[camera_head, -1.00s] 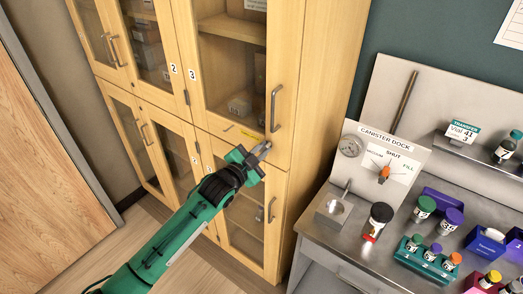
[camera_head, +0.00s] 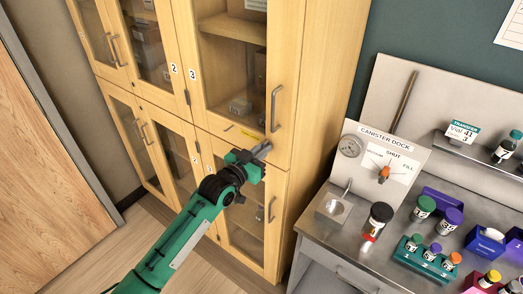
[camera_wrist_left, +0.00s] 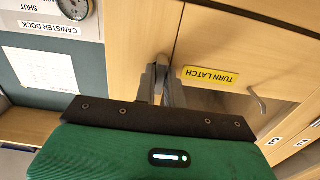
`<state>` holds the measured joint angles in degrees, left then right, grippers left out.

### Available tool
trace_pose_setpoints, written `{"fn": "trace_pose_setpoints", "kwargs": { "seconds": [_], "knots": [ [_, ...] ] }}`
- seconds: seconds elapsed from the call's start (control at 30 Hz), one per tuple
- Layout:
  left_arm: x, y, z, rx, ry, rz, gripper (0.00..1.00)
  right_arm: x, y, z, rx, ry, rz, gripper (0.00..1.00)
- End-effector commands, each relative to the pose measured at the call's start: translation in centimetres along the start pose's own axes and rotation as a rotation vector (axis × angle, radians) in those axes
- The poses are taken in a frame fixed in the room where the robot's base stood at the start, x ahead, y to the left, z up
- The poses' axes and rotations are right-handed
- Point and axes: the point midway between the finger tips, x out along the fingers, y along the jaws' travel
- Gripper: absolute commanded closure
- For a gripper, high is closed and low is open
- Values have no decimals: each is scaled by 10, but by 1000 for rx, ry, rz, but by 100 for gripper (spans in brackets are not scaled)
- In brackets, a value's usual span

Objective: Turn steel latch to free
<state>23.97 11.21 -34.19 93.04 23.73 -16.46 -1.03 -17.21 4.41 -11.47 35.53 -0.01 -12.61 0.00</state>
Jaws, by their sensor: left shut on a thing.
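My left gripper (camera_head: 262,150) is at the front of the tall wooden cabinet, between the upper and lower doors of section 3. In the left wrist view its fingers (camera_wrist_left: 161,84) are close together against the cabinet face, shut on the small steel latch. The fingers hide most of the latch, so I cannot tell its angle. A yellow "TURN LATCH" label (camera_wrist_left: 211,76) is on the wood beside the fingers. My right gripper is not in view.
The upper door handle (camera_head: 275,108) and lower door handle (camera_head: 271,209) are near the gripper. To the right, the steel counter carries the canister dock (camera_head: 384,158), a black-lidded canister (camera_head: 379,218) and several bottles. The floor at lower left is clear.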

Motion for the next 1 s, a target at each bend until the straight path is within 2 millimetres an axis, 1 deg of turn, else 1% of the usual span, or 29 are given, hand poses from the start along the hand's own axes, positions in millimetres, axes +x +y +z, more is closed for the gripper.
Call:
{"fn": "trace_pose_setpoints", "kwargs": {
  "seconds": [0.53,0.57,0.63,0.67,1.0],
  "knots": [
    [0,0,2,-24,-4,1,100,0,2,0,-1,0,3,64],
    [0,0,2,-24,-4,1,83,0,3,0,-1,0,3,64],
    [0,0,2,-24,-3,1,69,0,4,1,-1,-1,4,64],
    [0,0,2,-23,-3,1,67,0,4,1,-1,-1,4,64],
    [-3,0,2,-22,-1,0,67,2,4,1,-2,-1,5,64]
  ]
}}
